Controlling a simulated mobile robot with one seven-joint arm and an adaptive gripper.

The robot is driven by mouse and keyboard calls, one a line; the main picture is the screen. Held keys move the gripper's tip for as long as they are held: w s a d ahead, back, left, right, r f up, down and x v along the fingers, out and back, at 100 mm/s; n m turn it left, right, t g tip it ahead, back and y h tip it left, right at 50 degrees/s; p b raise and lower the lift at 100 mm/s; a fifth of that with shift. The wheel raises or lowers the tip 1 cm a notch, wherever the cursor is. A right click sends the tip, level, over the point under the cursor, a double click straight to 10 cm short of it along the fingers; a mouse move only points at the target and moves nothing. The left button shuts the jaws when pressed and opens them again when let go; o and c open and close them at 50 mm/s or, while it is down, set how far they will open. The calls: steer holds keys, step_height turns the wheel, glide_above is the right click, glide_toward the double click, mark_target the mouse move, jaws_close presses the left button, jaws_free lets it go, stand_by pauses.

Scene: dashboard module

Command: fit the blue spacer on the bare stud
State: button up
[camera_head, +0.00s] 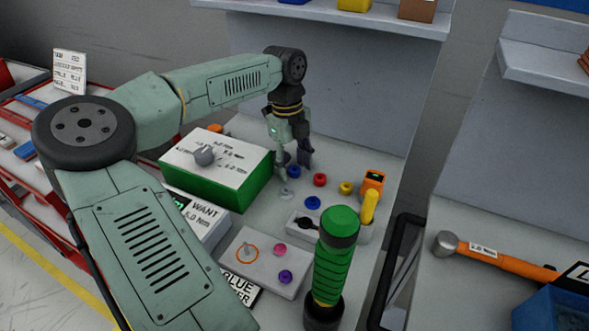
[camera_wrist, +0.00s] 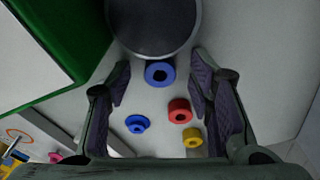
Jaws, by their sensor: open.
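A blue ring-shaped spacer (camera_wrist: 159,74) with a dark hole lies on the bench between my open fingers in the wrist view. It also shows below my gripper (camera_head: 293,160) in the head view (camera_head: 294,172). A second blue piece (camera_wrist: 137,124), with a wider flange, lies nearby; it also shows in the head view (camera_head: 312,203). My gripper's fingers (camera_wrist: 161,80) are apart, with nothing clamped. The bare stud (camera_head: 247,249) stands inside an orange ring on a grey plate (camera_head: 235,239), which also carries a pink and a purple piece.
A red ring (camera_head: 319,180) and a yellow ring (camera_head: 346,188) lie close to the blue spacer. A green box (camera_head: 235,186) with a knob stands left of my gripper. A green-handled tool (camera_head: 334,262) stands upright at the front. An orange device (camera_head: 373,183) stands at the right.

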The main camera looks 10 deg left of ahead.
steer(key=shift+c, duration=0.4)
steer(key=c, duration=0.8)
steer(key=shift+r, duration=0.1)
